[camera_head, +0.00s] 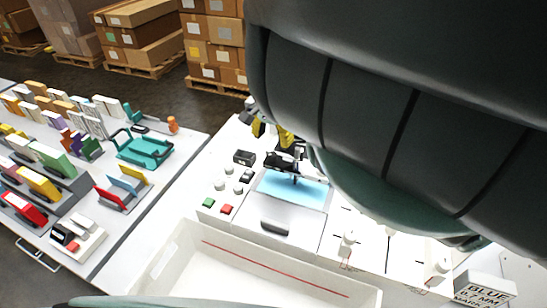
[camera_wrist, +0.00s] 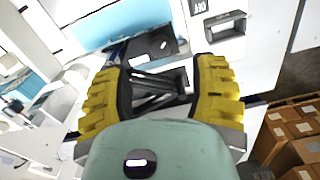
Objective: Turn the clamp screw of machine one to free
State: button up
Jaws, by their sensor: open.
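My gripper (camera_head: 271,133) is partly hidden behind my arm in the head view, with its yellow fingers by the plotter's black pen carriage (camera_head: 285,161). In the wrist view my gripper (camera_wrist: 160,78) has its yellow-padded fingers spread apart, with nothing held between them. I cannot tell whether that part is the clamp screw, or which way the screw is turned. The light blue sheet (camera_head: 292,188) lies under the carriage.
A green button (camera_head: 209,202) and a red button (camera_head: 227,209) are on the plotter's front left. A white tray (camera_head: 170,262) with a red line is in front. A teal basket (camera_head: 146,149) and several coloured items stand at left. Boxes on pallets (camera_head: 147,70) are behind.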

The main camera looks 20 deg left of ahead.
aim_at(273, 154)
notch_tip(273, 154, down, 5)
jog(key=shift+a+f, duration=0.1)
jog(key=shift+a, duration=0.05)
jog(key=shift+f+p, duration=0.3)
jog(key=shift+f, duration=0.3)
grip_shut()
dwell(0.4)
